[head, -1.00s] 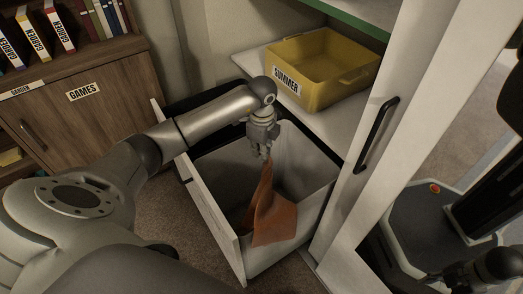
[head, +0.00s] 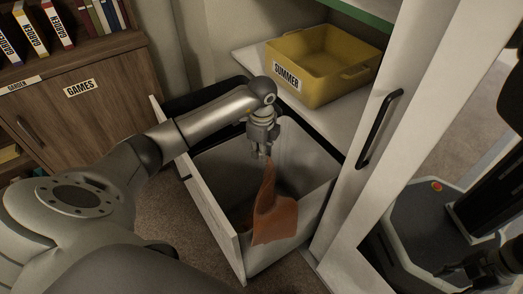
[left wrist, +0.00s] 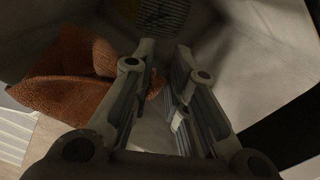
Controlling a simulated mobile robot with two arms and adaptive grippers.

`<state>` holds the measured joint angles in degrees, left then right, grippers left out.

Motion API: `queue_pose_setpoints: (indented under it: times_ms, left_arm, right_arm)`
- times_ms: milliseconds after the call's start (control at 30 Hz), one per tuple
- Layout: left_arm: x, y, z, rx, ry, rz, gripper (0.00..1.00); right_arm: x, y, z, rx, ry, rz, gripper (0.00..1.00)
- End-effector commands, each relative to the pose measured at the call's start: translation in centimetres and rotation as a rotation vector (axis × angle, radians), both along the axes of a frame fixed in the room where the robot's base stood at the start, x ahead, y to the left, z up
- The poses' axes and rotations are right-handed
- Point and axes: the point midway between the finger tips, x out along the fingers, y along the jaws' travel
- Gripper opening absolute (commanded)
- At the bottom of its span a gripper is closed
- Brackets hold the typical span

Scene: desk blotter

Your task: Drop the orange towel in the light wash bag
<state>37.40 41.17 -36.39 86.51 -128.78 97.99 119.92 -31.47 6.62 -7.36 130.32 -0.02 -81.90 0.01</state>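The orange towel (head: 274,218) is bunched at the near end of the light bag (head: 304,143), which sits in a pulled-out drawer. Its peak rises to just below my left gripper (head: 261,156); I cannot tell whether its lower end lies inside or over the near rim. In the left wrist view, the fingers (left wrist: 161,50) are apart with a gap between them. The towel (left wrist: 65,85) lies to the left, partly behind the left finger. My right gripper (head: 478,272) seems to be the dark shape at lower right, its fingers unclear.
A dark bag (head: 204,96) is behind the light one. A yellow SUMMER bin (head: 322,70) stands on the shelf above. A white door with a black handle (head: 380,130) stands to the right. A wooden GAMES cabinet (head: 95,110) is at left.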

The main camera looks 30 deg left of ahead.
Motion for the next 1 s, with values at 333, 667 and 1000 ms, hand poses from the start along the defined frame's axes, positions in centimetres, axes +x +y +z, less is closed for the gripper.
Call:
queue_pose_setpoints:
  times_ms: [333, 667, 1000]
  left_arm:
    - [0.0, 0.0, 0.0, 0.0, 0.0, 0.0, 0.36]
    - [0.0, 0.0, 0.0, 0.0, 0.0, 0.0, 0.56]
    - [0.0, 0.01, 0.0, 0.0, 0.0, 0.0, 0.86]
  right_arm:
    - [-0.01, -0.01, -0.03, 0.0, 0.0, 0.0, 0.43]
    - [-0.02, -0.01, -0.06, 0.0, 0.001, 0.0, 0.43]
    - [-0.04, 0.01, -0.09, 0.0, 0.002, 0.0, 0.43]
